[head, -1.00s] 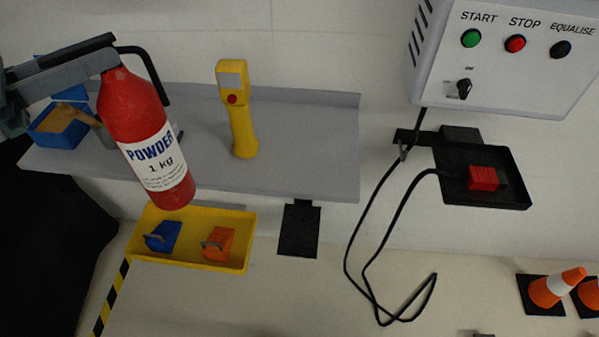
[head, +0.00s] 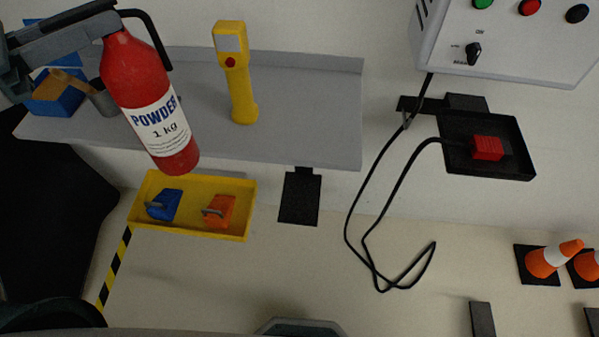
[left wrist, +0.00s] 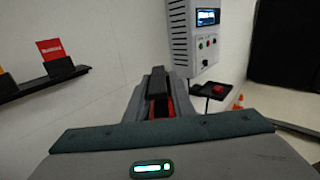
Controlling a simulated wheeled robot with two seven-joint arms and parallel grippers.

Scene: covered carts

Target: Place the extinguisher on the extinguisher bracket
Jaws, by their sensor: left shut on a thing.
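The red extinguisher (head: 135,75), with a white "POWDER 1 kg" label, hangs slightly tilted in front of the grey shelf at the left of the head view. My left gripper (head: 108,22) is shut on its top, near the black handle and hose. In the left wrist view the gripper's fingers (left wrist: 158,95) have a strip of red between them. A black plate with a narrow tab (head: 299,198) is below the shelf, right of the extinguisher; it may be the extinguisher bracket, but I cannot tell for sure. My right gripper is not in view.
The grey shelf (head: 300,130) holds a yellow handheld device (head: 241,85) and a blue bin (head: 55,97). A yellow tray (head: 195,225) holds blue and orange padlock-like items. A control box (head: 510,45), black tray (head: 525,165), looped cable (head: 347,215) and cones (head: 545,260) are right.

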